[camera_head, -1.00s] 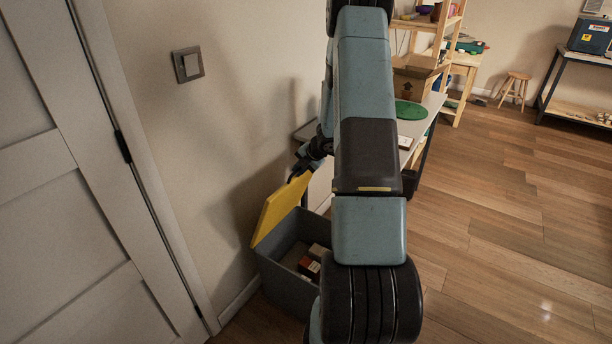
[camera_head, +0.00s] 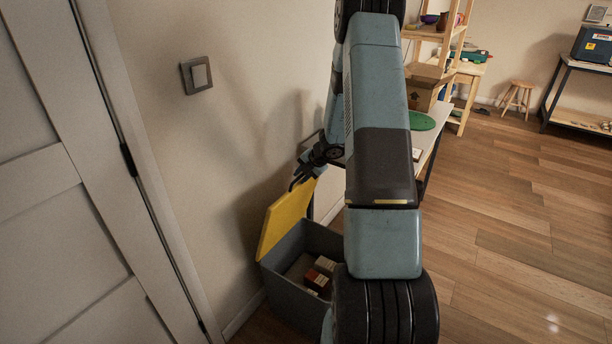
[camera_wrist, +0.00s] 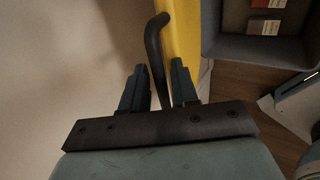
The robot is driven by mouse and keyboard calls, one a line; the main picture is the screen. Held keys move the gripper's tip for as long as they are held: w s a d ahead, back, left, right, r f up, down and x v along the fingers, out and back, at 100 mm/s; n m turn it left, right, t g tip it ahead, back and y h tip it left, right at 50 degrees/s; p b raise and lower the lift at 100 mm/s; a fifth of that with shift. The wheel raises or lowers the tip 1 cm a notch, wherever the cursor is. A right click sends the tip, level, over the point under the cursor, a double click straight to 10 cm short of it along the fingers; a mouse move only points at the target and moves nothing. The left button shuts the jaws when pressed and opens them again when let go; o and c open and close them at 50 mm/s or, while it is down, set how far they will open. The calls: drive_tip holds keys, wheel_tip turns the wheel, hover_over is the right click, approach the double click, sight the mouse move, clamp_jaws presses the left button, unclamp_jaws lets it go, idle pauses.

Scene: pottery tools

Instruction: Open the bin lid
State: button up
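The grey bin (camera_head: 290,298) stands on the floor by the wall. Its yellow lid (camera_head: 283,222) is raised and leans steeply at the wall side, so the inside shows. The lid also shows in the wrist view (camera_wrist: 182,32). My gripper (camera_head: 299,178) is at the lid's upper edge. In the wrist view, my gripper (camera_wrist: 160,88) has its two fingers apart. A dark bent rod (camera_wrist: 154,48), apparently the lid's handle, runs between them with narrow gaps; whether a finger touches it is unclear. My arm hides the bin's right side.
Several small boxes (camera_head: 318,277) lie in the bin. A white door (camera_head: 60,200) is at the left. The wooden floor (camera_head: 510,240) at the right is clear.

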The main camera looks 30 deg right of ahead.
drive_tip(key=shift+a, duration=0.15)
drive_tip(key=v, duration=1.3)
drive_tip(key=shift+d+r, duration=0.25)
drive_tip(key=shift+d, duration=0.05)
drive_tip(key=shift+s, duration=0.15)
drive_tip(key=s+a+r+n+g, duration=0.1)
drive_tip(key=s+a+r+n, duration=0.5)
drive_tip(key=a+r+n, duration=0.5)
drive_tip(key=s+a+r+n, duration=0.65)
drive_tip(key=r+n, duration=0.25)
drive_tip(key=n, duration=0.5)
drive_tip(key=s+a+r+n+h, duration=0.1)
drive_tip(key=s+a+r+n, duration=0.1)
drive_tip(key=s+n, duration=0.7)
drive_tip(key=s+a+r+n+h, duration=0.2)
drive_tip(key=s+a+r+n, duration=0.1)
drive_tip(key=s+n, duration=0.7)
drive_tip(key=r+n, duration=0.1)
drive_tip(key=n, duration=0.3)
drive_tip(key=shift+s+r, duration=0.35)
drive_tip(key=shift+o, duration=0.4)
